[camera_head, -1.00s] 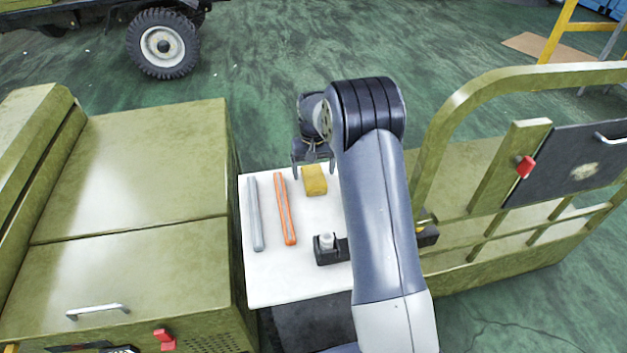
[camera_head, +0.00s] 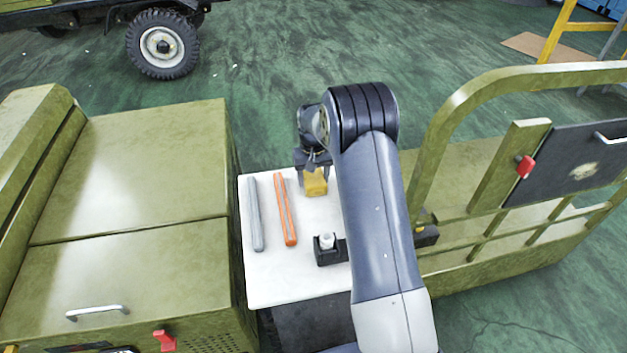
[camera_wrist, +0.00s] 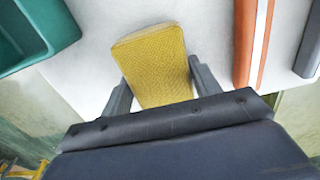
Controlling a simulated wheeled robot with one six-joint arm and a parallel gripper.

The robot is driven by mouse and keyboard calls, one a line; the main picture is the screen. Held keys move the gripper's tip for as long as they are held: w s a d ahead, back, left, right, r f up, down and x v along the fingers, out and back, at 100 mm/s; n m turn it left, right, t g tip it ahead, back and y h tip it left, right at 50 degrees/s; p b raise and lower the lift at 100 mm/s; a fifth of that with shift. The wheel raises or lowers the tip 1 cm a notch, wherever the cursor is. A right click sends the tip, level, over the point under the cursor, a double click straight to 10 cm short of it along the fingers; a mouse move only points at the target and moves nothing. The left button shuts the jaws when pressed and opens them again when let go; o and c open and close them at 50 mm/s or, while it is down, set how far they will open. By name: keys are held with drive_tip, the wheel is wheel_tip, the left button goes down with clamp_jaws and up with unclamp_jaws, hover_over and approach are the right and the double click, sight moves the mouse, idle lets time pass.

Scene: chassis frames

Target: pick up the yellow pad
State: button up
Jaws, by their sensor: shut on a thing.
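The yellow pad (camera_head: 315,184) is a small block at the far side of the white table top (camera_head: 284,283). In the wrist view the yellow pad (camera_wrist: 156,66) shows a woven texture and sits between the two fingers. My gripper (camera_head: 314,172) is over the pad and shut on it. In the wrist view my gripper (camera_wrist: 158,88) has one finger along each side of the pad. I cannot tell whether the pad is lifted off the white surface.
An orange bar (camera_head: 286,209) and a grey bar (camera_head: 255,213) lie to the left on the white surface. A black holder with a white-topped item (camera_head: 327,249) stands nearer. A green container (camera_wrist: 35,32) shows in the wrist view. Olive cabinets and railings flank the table.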

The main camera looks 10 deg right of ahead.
sight(313, 175)
drive_tip(key=shift+r, duration=0.1)
drive_tip(key=shift+c, duration=0.2)
wheel_tip(313, 175, up, 10)
drive_tip(key=shift+f, duration=0.1)
idle(0.3)
